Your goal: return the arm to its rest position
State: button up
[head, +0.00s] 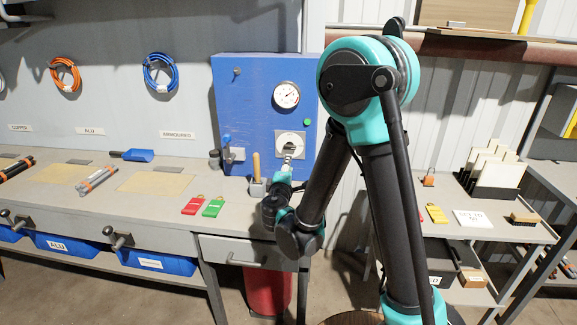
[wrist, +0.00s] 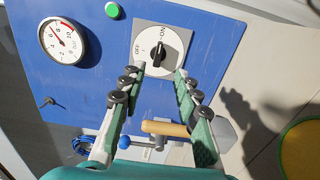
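My arm reaches to the blue panel (head: 255,90) on the bench. My gripper (head: 291,152) is in front of the white switch plate at the panel's lower right. In the wrist view, the two fingers of my gripper (wrist: 161,73) are spread apart with nothing between them. The black rotary knob (wrist: 160,53) lies just beyond the fingertips, with a visible gap. Its long grip lines up toward the ON mark, and OFF is printed at its left. In the head view my gripper partly covers the switch plate (head: 283,136).
The panel has a gauge (head: 286,95), a green button (wrist: 113,10) and a blue-knobbed lever (head: 228,145). A wooden-handled tool (head: 256,168) stands close below my gripper. Red (head: 193,205) and green (head: 213,207) tags lie on the bench. A side table (head: 500,232) stands at right.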

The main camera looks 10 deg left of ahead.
jog(key=s+d+f+m+g+h, duration=0.1)
jog(key=s+d+f+m+g, duration=0.15)
jog(key=d, duration=0.55)
jog(key=s+d+f+m+g+h, duration=0.2)
jog(key=d+m+g, duration=0.15)
jog(key=d, duration=0.45)
jog(key=s+d+f+m+g+h, duration=0.15)
jog(key=d+m, duration=0.25)
jog(key=d, duration=0.5)
jog(key=s+d+f+m+g+y, duration=0.1)
jog(key=s+f+m+g+y, duration=0.1)
jog(key=s, duration=0.7)
jog(key=s+d+f+m+g+y, duration=0.2)
jog(key=s+f+m+g+y, duration=0.1)
jog(key=s, duration=0.7)
notch_tip(320, 180, down, 3)
jog(key=shift+s+r+m+g, duration=0.15)
jog(key=shift+m+g, duration=0.5)
jog(key=shift+m, duration=0.55)
jog(key=shift+d, duration=0.1)
